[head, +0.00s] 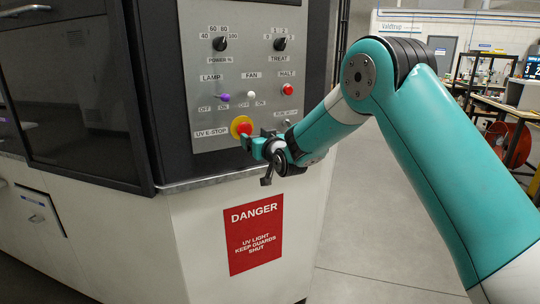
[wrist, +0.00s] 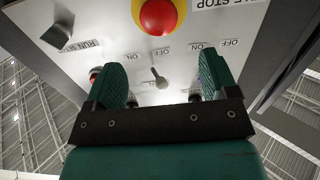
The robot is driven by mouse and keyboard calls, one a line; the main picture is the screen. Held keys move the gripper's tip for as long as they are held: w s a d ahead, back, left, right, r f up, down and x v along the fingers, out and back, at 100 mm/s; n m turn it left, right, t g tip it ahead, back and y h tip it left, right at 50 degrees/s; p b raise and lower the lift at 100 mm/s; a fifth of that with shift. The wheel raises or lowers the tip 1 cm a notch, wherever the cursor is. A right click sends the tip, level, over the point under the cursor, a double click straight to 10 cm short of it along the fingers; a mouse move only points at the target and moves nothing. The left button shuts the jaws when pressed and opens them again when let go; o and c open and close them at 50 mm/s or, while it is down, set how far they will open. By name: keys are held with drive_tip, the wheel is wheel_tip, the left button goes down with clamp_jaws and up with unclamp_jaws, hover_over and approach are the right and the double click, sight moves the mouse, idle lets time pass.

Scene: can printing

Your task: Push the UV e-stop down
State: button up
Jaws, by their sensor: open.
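The UV e-stop (head: 242,124) is a red mushroom button on a yellow base, low on the grey control panel, beside its "UV E-STOP" label. It also shows at the top of the wrist view (wrist: 160,15), cut off by the edge. My gripper (head: 251,139) is just below and right of the button in the head view, its tips overlapping the lower edge of the button there. In the wrist view my gripper (wrist: 161,72) is open and empty, with the two green fingers apart. I cannot tell whether any finger touches the button.
The fan switch (wrist: 160,78) shows between the fingers in the wrist view. The lamp switch (head: 224,97), halt button (head: 288,89) and a black run switch (wrist: 58,36) are close by. Two dials sit higher. A red danger sign (head: 256,238) is on the cabinet below. Open floor lies right.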

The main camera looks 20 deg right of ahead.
drive_tip(key=s+d+b, duration=0.1)
drive_tip(key=s+b, duration=0.1)
drive_tip(key=s, duration=0.5)
drive_tip(key=shift+s, duration=0.3)
drive_tip(key=shift+d, duration=0.1)
drive_tip(key=s+a+f+n+g, duration=0.1)
drive_tip(key=s+g, duration=0.8)
drive_tip(key=s, duration=1.2)
drive_tip(key=s+a+f+n+g+y, duration=0.1)
drive_tip(key=s+a+n+g, duration=0.3)
drive_tip(key=s, duration=1.7)
drive_tip(key=a+f+g, duration=0.1)
drive_tip(key=a+g, duration=0.1)
drive_tip(key=g, duration=0.2)
drive_tip(key=shift+g, duration=0.4)
drive_tip(key=shift+a, duration=0.1)
